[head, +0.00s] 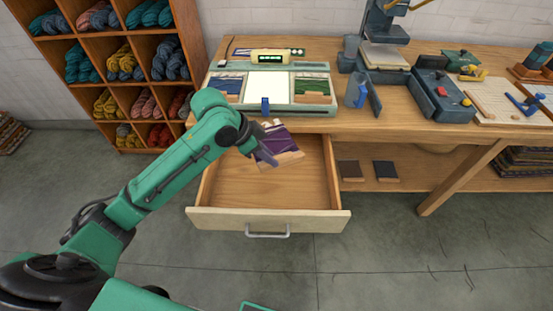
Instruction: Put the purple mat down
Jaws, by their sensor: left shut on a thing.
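The purple mat (280,142) is a small dark purple piece with a light streak and a tan edge. It is tilted in the jaws of my left gripper (266,156), which is shut on it. In the picture, the mat and gripper lie over the back part of an open wooden drawer (230,187). I cannot tell whether the mat touches the drawer. The arm and gripper hide part of the mat and the drawer's left back. My right gripper is not in view.
The drawer's visible floor is bare. Above it, the workbench (215,115) holds a tray (323,76) with a white panel and coloured mats. Two dark pieces lie on the lower shelf (430,177). A wool rack (190,40) stands left. The floor at right front is mostly clear.

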